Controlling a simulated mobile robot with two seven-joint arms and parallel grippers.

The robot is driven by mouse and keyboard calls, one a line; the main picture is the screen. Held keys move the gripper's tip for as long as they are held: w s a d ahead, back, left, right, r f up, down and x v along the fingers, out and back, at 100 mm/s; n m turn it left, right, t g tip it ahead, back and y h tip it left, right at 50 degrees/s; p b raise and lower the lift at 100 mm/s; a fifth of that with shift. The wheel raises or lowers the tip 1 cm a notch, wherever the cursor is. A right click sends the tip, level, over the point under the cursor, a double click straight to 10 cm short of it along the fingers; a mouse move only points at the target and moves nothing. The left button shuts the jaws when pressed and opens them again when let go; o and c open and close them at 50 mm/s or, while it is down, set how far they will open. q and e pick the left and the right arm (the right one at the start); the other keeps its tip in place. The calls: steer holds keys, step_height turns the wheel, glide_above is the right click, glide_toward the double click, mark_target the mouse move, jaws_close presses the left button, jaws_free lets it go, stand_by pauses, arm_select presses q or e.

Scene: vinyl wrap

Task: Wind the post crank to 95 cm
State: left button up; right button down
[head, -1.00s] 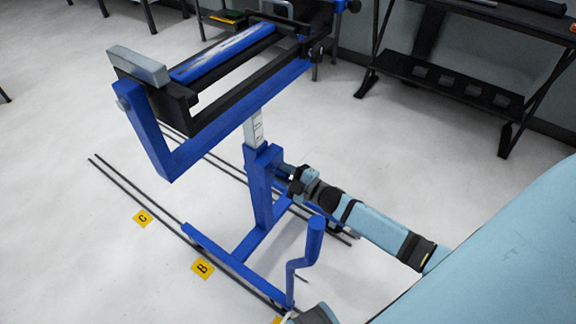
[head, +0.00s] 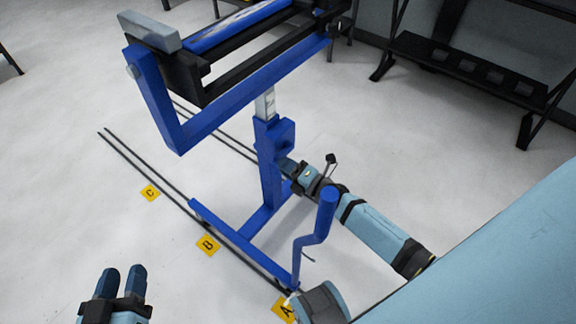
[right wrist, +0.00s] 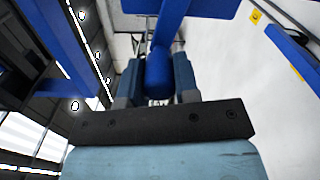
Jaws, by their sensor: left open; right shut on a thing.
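The blue post (head: 270,165) stands upright on its base. A pale scale strip (head: 264,104) shows at its top, too small to read. My right gripper (head: 288,167) is at the post's side, low by its crank housing (head: 284,134). In the right wrist view it is shut on a blue crank handle (right wrist: 158,75), with a finger on each side. The crank's arm is mostly hidden in the head view. My left gripper (head: 120,284) is open and empty at the lower left, above the floor and away from the stand.
The blue frame (head: 230,106) with black rails sits on the post. A bent blue handle (head: 323,225) rises at the base's near end. Floor rails (head: 150,170) run beside yellow markers C (head: 150,193), B (head: 208,245) and A (head: 284,309). A black rack (head: 470,68) stands at the back right.

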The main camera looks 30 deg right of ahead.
arm_select(q)
steer(key=shift+w+d+r, duration=0.1)
steer(key=shift+d+r, duration=0.2)
steer(key=shift+r, duration=0.2)
arm_select(e)
steer(key=shift+s+f+n, duration=0.1)
steer(key=shift+f+n, duration=0.25)
steer(key=shift+n, duration=0.05)
steer(key=c, duration=0.8)
jaws_free()
steer(key=shift+c, duration=0.2)
steer(key=shift+s, duration=0.1)
arm_select(q)
steer(key=shift+g+y, duration=0.6)
steer(key=shift+g, duration=0.1)
steer(key=f, duration=0.1)
steer(key=a+f+p, duration=0.1)
steer(key=s+f, duration=0.1)
steer(key=f, duration=0.1)
steer(key=shift+a+p, duration=0.3)
steer(key=shift+a, duration=0.1)
arm_select(e)
steer(key=v, duration=1.3)
steer(key=shift+s, duration=0.25)
